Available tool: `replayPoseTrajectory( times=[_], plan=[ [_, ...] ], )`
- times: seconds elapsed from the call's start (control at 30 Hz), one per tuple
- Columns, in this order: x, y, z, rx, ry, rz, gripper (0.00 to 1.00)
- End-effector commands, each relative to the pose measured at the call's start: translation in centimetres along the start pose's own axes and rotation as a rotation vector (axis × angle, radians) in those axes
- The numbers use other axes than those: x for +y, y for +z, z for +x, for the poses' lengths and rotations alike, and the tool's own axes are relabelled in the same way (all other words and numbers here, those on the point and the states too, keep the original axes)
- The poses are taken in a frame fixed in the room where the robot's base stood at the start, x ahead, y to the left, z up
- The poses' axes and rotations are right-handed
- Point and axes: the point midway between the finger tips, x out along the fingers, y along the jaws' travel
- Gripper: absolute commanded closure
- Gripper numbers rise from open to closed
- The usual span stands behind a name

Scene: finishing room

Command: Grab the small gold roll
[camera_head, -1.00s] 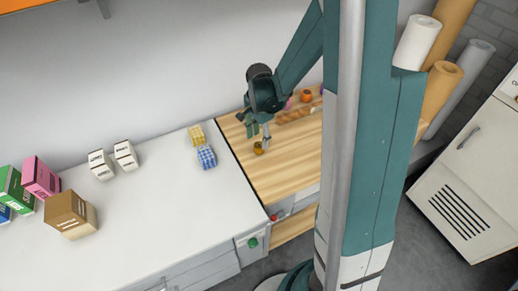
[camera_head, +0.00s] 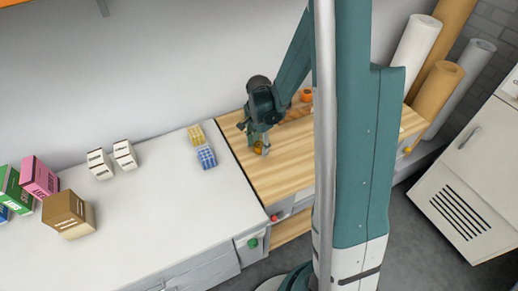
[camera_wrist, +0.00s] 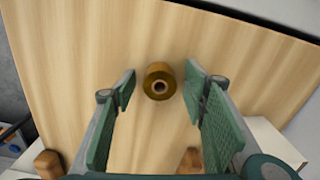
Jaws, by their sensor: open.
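The small gold roll (camera_wrist: 160,82) stands on the wooden worktop, its round end with a hole facing the wrist camera. In the wrist view it lies between the tips of my gripper (camera_wrist: 160,90), with a gap to the green pads on both sides. My gripper is open and holds nothing. In the head view my gripper (camera_head: 259,150) is low over the worktop, and the gold roll (camera_head: 257,149) shows partly behind its fingers.
The wooden worktop (camera_head: 278,172) is mostly bare around the roll. An orange roll (camera_head: 306,95) and a brown patterned roll (camera_head: 297,112) lie farther back. Blue (camera_head: 206,156) and yellow (camera_head: 195,135) checked boxes stand on the white counter (camera_head: 140,210) to the left.

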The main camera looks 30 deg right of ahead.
Motion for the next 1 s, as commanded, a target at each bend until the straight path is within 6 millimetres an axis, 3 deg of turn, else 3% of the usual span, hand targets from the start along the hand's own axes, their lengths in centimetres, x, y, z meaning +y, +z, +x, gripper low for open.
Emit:
replayPoseTrajectory(
  times=[0.63,0.87,1.0],
  plan=[
    [0.01,0.00,0.29,0.000,0.000,0.000,0.56],
    [0.01,0.00,0.29,0.000,0.000,0.000,0.86],
    [0.01,0.00,0.29,0.000,0.000,0.000,0.87]
  ],
)
